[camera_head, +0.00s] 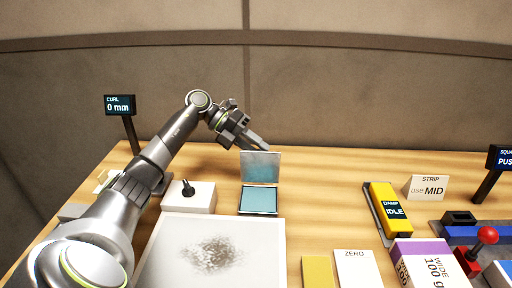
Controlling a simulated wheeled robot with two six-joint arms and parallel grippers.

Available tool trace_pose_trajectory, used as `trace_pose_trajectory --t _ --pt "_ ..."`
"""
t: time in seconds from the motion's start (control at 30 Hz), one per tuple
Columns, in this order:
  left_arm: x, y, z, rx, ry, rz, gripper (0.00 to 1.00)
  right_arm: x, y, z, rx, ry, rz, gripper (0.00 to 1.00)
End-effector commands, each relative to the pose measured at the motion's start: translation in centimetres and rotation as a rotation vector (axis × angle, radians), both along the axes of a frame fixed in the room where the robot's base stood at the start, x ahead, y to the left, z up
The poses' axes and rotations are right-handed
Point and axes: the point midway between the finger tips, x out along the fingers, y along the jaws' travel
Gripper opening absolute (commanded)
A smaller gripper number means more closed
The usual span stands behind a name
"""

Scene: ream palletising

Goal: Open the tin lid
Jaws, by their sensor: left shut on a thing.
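The tin (258,201) sits on the table in the middle of the head camera view, its blue-grey inside showing. Its lid (261,168) stands up at the tin's far edge, hinged open. My left gripper (262,144) reaches in from the left and is shut, with its fingertips at the lid's top edge. The exact contact between the fingers and the lid is too small to tell. My right gripper is not in view.
A white box with a black knob (188,191) stands left of the tin. A white sheet with a dark speckled patch (211,252) lies in front.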

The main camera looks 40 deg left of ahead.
Motion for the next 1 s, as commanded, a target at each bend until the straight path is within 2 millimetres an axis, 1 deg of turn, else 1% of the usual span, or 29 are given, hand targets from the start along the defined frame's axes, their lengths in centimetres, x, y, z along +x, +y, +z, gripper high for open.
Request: trace_pose_trajectory --t 0.03,0.1,0.13,0.27,0.3,0.63,0.73,0.87,1.0 --pt "-0.2 0.2 -1.0 0.01 0.016 0.003 0.0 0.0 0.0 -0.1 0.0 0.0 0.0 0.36" --pt "-0.2 0.2 -1.0 0.01 0.016 0.003 0.0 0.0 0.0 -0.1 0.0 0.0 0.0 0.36" --pt "-0.2 0.2 -1.0 0.01 0.016 0.003 0.29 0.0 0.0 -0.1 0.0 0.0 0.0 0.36" --pt "-0.2 0.2 -1.0 0.008 0.015 0.001 0.46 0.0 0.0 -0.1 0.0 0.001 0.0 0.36" --pt "-0.2 0.2 -0.9 0.008 0.015 0.002 0.49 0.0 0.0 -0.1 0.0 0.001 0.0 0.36" --pt "-0.1 0.1 -0.5 0.006 0.009 0.001 0.49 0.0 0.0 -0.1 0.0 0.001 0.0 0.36" --pt "-0.2 0.5 -0.3 0.008 0.008 0.002 0.49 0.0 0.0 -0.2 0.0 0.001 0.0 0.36" --pt "-0.6 1.8 0.4 0.009 0.008 0.003 0.49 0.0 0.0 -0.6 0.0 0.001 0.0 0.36" --pt "-1.3 4.4 2.0 0.01 0.008 0.006 0.49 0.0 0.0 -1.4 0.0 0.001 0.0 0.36"
